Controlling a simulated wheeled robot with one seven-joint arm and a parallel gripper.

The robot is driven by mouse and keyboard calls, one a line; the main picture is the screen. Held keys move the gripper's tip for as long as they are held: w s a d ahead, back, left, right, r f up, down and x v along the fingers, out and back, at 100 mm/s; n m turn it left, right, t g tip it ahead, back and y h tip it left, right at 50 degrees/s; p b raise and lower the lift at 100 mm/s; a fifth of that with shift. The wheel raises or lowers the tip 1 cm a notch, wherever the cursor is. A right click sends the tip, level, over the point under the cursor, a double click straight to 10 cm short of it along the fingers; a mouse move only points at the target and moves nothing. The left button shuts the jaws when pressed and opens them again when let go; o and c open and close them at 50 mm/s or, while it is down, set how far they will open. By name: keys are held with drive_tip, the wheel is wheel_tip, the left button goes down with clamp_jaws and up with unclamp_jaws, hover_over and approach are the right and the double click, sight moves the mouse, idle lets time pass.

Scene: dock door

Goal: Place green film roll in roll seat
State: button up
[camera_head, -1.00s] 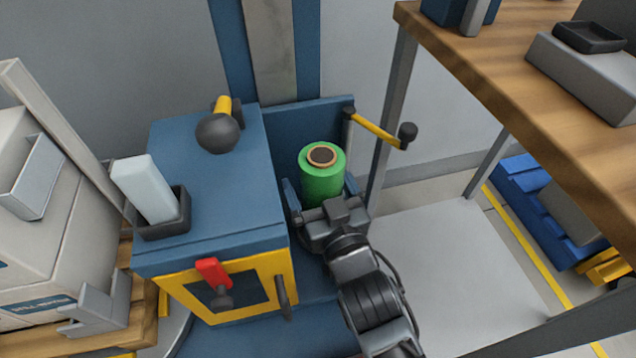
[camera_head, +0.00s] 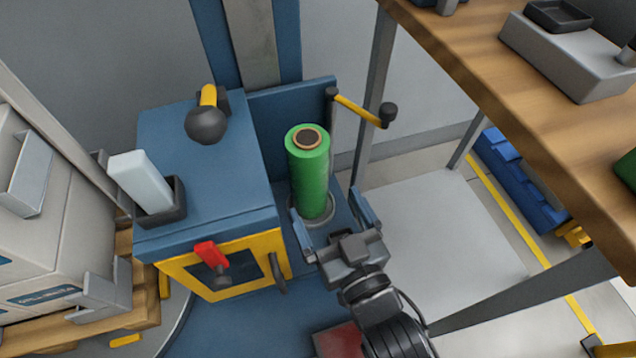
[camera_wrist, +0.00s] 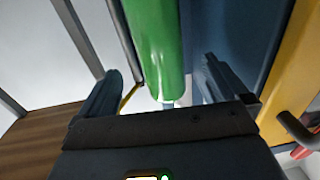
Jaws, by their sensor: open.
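The green film roll (camera_head: 308,180) stands upright on the blue machine's lower deck, beside the yellow-framed cabinet. Its lower end meets a round grey ring, the roll seat (camera_head: 326,220), which shows only in part around the roll's base. My gripper (camera_head: 332,218) is open and empty, just in front of the roll, with its blue fingers spread to either side of the roll's base and apart from it. In the wrist view the green film roll (camera_wrist: 155,45) shows beyond and between the two open fingers.
The blue cabinet (camera_head: 205,155) with a red-handled yellow door stands close on the left. A yellow crank (camera_head: 360,108) juts out behind the roll. A wooden bench (camera_head: 480,65) overhangs on the right. The pale floor (camera_head: 430,230) right of the machine is clear.

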drive_tip(key=shift+v, duration=0.8)
drive_tip(key=s+d+m+h, duration=0.2)
drive_tip(key=s+d+h, duration=0.1)
drive_tip(key=s+d, duration=0.85)
drive_tip(key=s+d+r+m+g+h, duration=0.1)
drive_tip(key=s+d+r, duration=0.2)
drive_tip(key=s, duration=0.4)
drive_tip(key=s+d+r+m+g+h, duration=0.1)
drive_tip(key=s+d+r+h, duration=0.1)
drive_tip(key=s+r, duration=0.3)
drive_tip(key=s+d, duration=0.1)
drive_tip(key=s, duration=0.2)
drive_tip(key=shift+d, duration=0.25)
drive_tip(key=shift+s, duration=0.1)
